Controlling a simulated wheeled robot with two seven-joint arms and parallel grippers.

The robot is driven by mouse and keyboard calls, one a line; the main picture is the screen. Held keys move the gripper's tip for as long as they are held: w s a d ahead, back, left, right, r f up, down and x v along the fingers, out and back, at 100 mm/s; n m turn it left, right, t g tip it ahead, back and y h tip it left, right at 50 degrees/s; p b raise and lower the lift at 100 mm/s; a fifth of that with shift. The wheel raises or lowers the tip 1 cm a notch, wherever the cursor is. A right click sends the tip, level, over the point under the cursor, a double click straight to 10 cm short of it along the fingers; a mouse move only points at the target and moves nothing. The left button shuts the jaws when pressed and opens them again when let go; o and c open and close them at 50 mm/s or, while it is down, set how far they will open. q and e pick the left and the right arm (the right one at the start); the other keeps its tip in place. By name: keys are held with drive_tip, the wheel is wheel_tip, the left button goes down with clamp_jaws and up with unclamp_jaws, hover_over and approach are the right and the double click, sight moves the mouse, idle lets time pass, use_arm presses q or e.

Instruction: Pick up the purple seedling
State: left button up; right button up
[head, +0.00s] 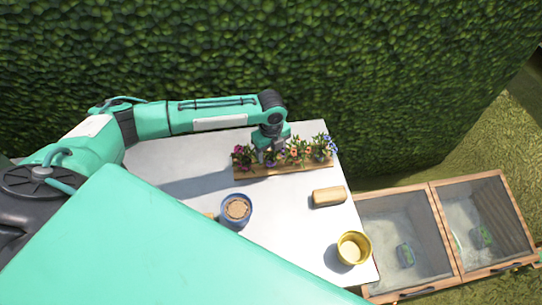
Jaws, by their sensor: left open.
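A row of flower seedlings stands in a long wooden planter (285,171) at the back right of the white table. A small purple bloom (270,163) shows low, just under my left gripper (267,152); its stem is mostly hidden. Magenta-purple blooms (239,150) are at the planter's left end, orange ones (294,151) right of the gripper, and blue-violet ones (328,143) at the right end. My left gripper points down among the plants, open. I cannot tell whether a stem is between its fingers. My right gripper is not in view.
A blue pot with brown contents (236,209), a tan block (328,196) and a yellow pot (353,247) are on the white table (290,235). A hedge (300,60) rises behind the table. Wood-framed glass-topped boxes (405,225) stand to the right.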

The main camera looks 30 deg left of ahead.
use_arm(q)
drive_tip(key=shift+f, duration=0.55)
drive_tip(key=c, duration=1.1)
drive_tip(key=shift+o, duration=0.2)
drive_tip(key=shift+r, duration=0.15)
